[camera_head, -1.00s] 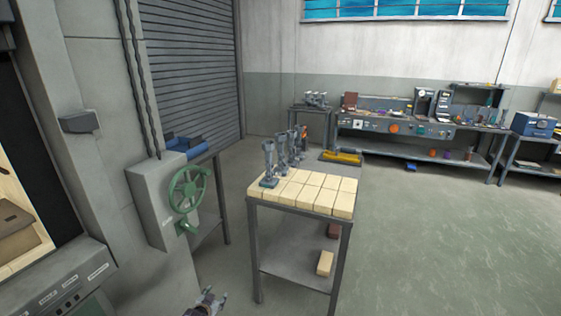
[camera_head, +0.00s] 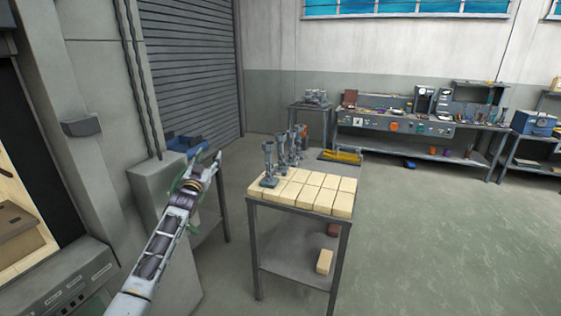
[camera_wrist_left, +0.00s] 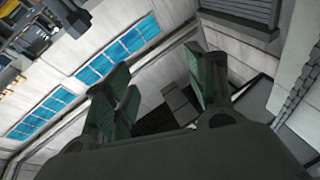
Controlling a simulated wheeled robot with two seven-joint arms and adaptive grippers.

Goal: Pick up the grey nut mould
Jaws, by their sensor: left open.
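Several grey metal pieces stand upright in a row at the back left of the brick-topped table; the nearest grey piece (camera_head: 269,163) is at the table's left corner. I cannot tell which of them is the nut mould. My right gripper is not in view.
The table (camera_head: 290,210) has pale bricks on top and a lower shelf holding a loose brick (camera_head: 324,262). A grey wall box (camera_head: 155,185) is behind my left arm. A furnace opening (camera_head: 20,225) is at far left. The floor at right is clear.

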